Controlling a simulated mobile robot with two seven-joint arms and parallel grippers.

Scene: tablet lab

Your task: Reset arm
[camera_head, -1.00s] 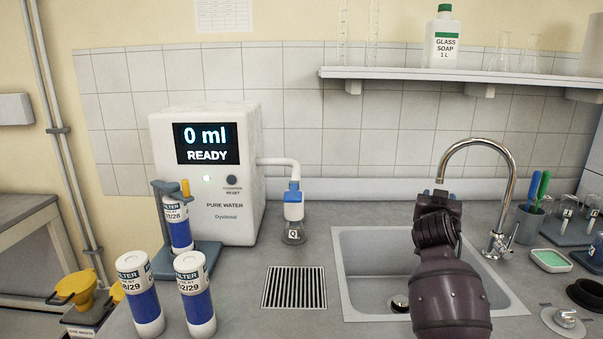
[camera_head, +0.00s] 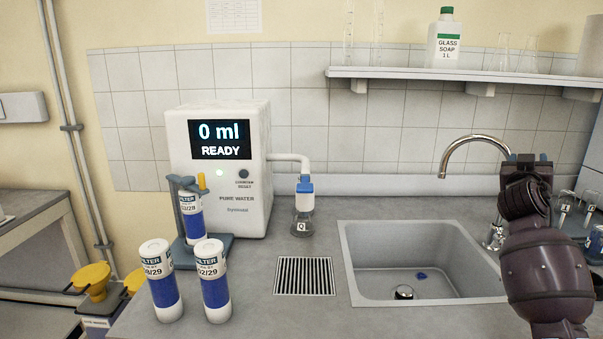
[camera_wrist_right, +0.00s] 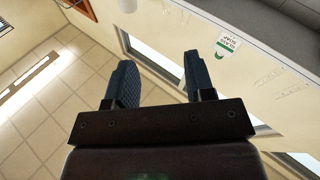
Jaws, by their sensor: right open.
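My right gripper (camera_head: 528,158) is raised at the right of the head view, in front of the tap and over the sink's right side. In the right wrist view its two dark fingers (camera_wrist_right: 158,80) stand wide apart with nothing between them. Behind them that view shows a tiled surface, the wall and the soap bottle (camera_wrist_right: 228,43), all at a distance. My left gripper is not in view.
The sink (camera_head: 362,285) holds a small blue piece (camera_head: 421,276). Left of it are a drain grate (camera_head: 304,277), a flask (camera_head: 302,224) under the water dispenser (camera_head: 228,210), and filter cartridges (camera_head: 163,290). A shelf (camera_head: 400,74) hangs above.

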